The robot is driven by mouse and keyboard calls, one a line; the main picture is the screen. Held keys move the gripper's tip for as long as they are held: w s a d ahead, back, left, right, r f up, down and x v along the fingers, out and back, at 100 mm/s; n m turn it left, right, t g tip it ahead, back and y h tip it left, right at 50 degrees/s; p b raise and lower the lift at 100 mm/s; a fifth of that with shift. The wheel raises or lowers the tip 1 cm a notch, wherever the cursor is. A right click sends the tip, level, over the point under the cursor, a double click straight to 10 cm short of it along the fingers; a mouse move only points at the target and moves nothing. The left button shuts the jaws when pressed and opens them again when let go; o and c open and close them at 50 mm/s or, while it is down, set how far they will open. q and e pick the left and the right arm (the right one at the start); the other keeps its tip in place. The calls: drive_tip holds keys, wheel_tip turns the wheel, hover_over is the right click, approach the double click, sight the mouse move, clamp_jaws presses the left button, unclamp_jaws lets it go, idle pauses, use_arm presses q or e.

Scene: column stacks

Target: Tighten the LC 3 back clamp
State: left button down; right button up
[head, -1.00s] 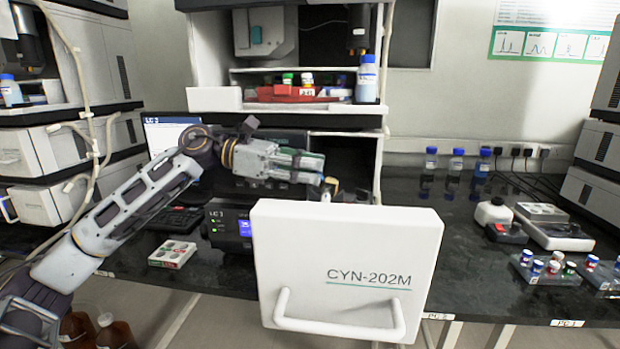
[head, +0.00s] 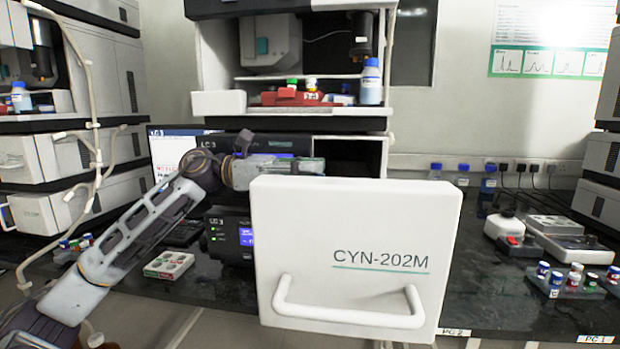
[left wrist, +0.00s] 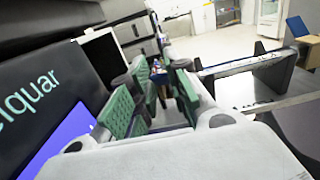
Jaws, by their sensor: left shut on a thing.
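The LC 3 stack (head: 215,162) stands in the middle of the head view. Its white door panel marked CYN-202M (head: 380,215) hangs open in front and covers much of the compartment. My left gripper (left wrist: 152,95) reaches in behind that panel; in the head view only its rear part shows above the panel's top left corner. In the left wrist view its green-padded fingers point away over a pale rounded edge. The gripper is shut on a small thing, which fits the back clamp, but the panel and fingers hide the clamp. My right gripper is not in view.
A red tray (head: 290,98) and a blue-capped bottle (head: 370,82) stand on the shelf above. A vial plate (head: 168,265) lies on the bench to the left. Several bottles, vial racks and a white device (head: 560,240) stand to the right.

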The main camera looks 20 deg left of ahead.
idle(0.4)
use_arm(q)
drive_tip(key=c, duration=1.4)
unclamp_jaws()
drive_tip(key=shift+o, duration=0.2)
drive_tip(key=v, duration=1.2)
